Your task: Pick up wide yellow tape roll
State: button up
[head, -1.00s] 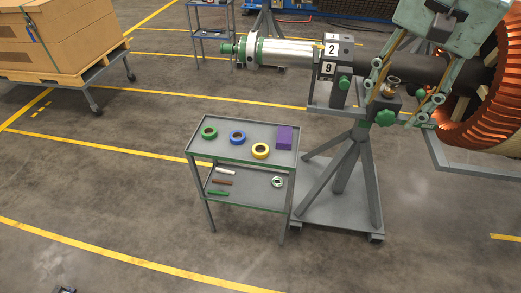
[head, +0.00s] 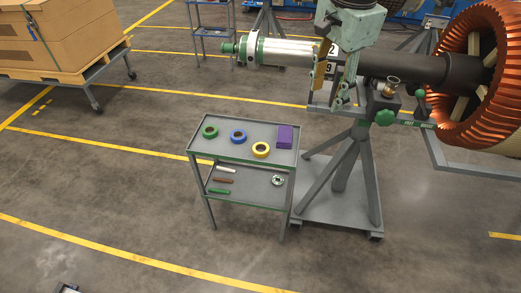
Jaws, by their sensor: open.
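The yellow tape roll (head: 261,149) lies flat on the top shelf of a grey cart (head: 232,154), near its front right. My gripper (head: 328,97) hangs above and to the right of the cart, in front of the rotor shaft and its stand. Its fingers point down and are apart, with nothing seen between them. It is well clear of the yellow roll.
A blue roll (head: 238,137), a green roll (head: 210,132) and a purple box (head: 284,136) share the top shelf. Markers and a small roll (head: 277,180) lie on the lower shelf. The rotor stand (head: 359,180) stands close right of the cart. Floor in front is clear.

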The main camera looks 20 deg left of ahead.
jog(key=w+a+f+m, duration=0.2)
jog(key=w+a+f, duration=0.3)
jog(key=a+f, duration=0.5)
jog(key=m+g+p, duration=0.1)
jog(key=m+p, duration=0.1)
jog(key=m, duration=0.1)
send_over(261, 146)
jog(key=s, duration=0.2)
notch_tip(261, 146, down, 11)
jog(key=shift+w+d+h, duration=0.15)
jog(key=shift+d+h, duration=0.05)
jog(key=shift+h, duration=0.1)
jog(key=shift+f+b, duration=1)
jog(key=shift+f, duration=3.25)
jog(key=shift+d+f+b, duration=0.1)
jog(key=shift+f+b, duration=0.75)
jog(key=shift+f, duration=1.8)
jog(key=c, duration=0.6)
